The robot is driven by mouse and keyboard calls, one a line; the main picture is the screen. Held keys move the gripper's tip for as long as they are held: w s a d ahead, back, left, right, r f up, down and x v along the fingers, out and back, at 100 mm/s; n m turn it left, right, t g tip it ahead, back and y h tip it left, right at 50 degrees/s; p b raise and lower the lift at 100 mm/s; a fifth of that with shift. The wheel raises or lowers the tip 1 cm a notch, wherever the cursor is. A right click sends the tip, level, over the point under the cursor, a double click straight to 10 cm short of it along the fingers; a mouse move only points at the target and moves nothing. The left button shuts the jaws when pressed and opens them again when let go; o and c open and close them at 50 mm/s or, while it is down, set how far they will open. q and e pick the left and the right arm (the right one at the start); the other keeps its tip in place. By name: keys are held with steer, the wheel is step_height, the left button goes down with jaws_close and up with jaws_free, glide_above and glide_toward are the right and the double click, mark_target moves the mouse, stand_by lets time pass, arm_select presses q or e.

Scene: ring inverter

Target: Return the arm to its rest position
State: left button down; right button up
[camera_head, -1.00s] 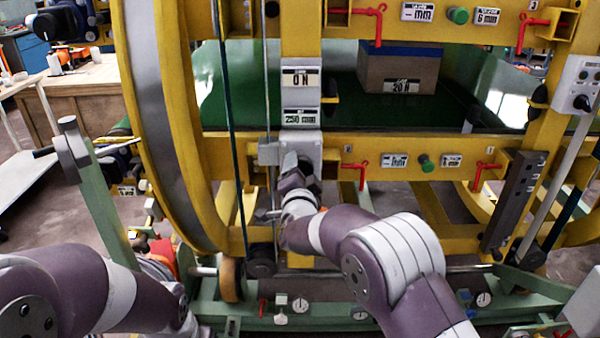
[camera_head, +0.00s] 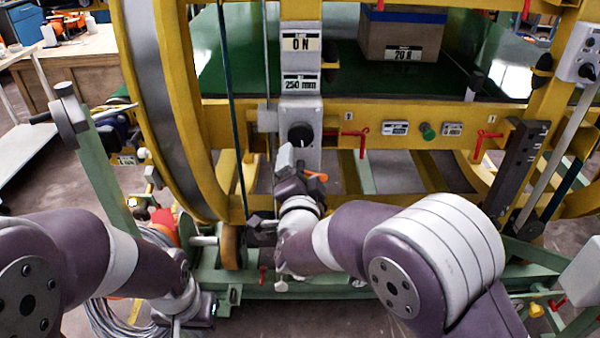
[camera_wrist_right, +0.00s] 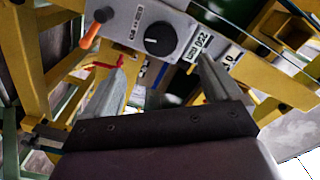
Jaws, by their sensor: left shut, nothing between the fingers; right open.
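My right gripper (camera_head: 284,158) is in front of the yellow ring frame, just below a black round knob (camera_head: 300,135) on a grey panel. In the right wrist view its two fingers (camera_wrist_right: 162,68) are spread and empty, and the knob (camera_wrist_right: 158,38) shows beyond and between the tips, apart from them. My right arm (camera_head: 345,235) reaches forward from the lower right. My left arm (camera_head: 75,255) is at the lower left. Its gripper (camera_head: 178,325) hangs low near the bottom edge, shut, with nothing seen in it; its tips are hardly visible.
The yellow ring (camera_head: 165,110) and crossbar (camera_head: 370,112) stand close ahead. An orange lever (camera_wrist_right: 90,36) sticks out beside the knob panel. A green post (camera_head: 108,170) stands at left, and a green base rail (camera_head: 345,286) runs below the right arm. A cardboard box (camera_head: 400,38) sits on the green bed.

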steer(key=shift+s, duration=0.45)
